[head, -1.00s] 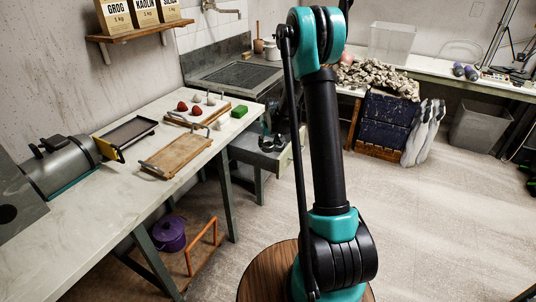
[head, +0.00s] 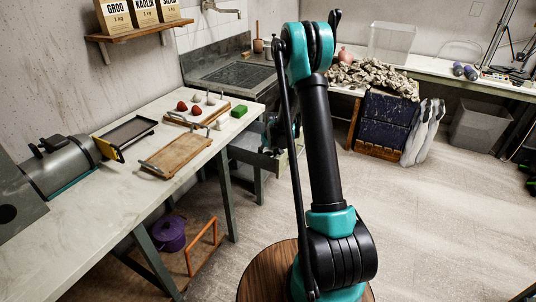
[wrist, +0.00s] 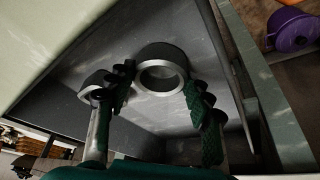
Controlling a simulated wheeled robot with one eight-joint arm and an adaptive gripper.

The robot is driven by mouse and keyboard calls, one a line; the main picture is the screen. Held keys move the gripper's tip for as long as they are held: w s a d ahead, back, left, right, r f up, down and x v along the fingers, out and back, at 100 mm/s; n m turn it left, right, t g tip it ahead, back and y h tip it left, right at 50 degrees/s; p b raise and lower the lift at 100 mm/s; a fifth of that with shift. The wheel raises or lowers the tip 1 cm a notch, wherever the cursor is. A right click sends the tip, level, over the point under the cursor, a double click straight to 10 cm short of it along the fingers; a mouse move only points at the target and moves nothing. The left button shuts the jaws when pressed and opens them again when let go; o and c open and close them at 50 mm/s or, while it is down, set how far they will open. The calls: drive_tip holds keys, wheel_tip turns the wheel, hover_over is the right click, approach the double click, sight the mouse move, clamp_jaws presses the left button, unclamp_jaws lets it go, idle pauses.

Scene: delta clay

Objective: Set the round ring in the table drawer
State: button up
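The round ring (wrist: 161,76) is a short grey metal band with a bright rim. In the wrist view it sits between my gripper's two fingertips (wrist: 160,80), which appear to press on its left and right sides. The open table drawer (wrist: 190,150) has grey walls and a scuffed grey floor, and shows behind and around the ring. I cannot tell whether the ring touches the drawer floor. In the head view the drawer (head: 270,162) is pulled out beneath the far end of the table. My gripper is mostly hidden by my arm there, and the ring cannot be made out.
A purple pot (head: 169,233) stands low underneath. Open floor lies to the right.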

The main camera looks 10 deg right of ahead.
drive_tip(key=shift+o, duration=1.3)
drive_tip(key=a+v, duration=0.1)
drive_tip(key=v, duration=1.1)
drive_tip(key=s+d+r+m, duration=0.1)
drive_tip(key=s+d, duration=0.1)
drive_tip(key=s, duration=1.5)
drive_tip(key=s+d+r, duration=0.1)
drive_tip(key=s+d, duration=0.1)
drive_tip(key=s, duration=1.6)
drive_tip(key=shift+s+r+m+h, duration=0.25)
drive_tip(key=shift+m+h, duration=0.05)
drive_tip(key=shift+m, duration=0.1)
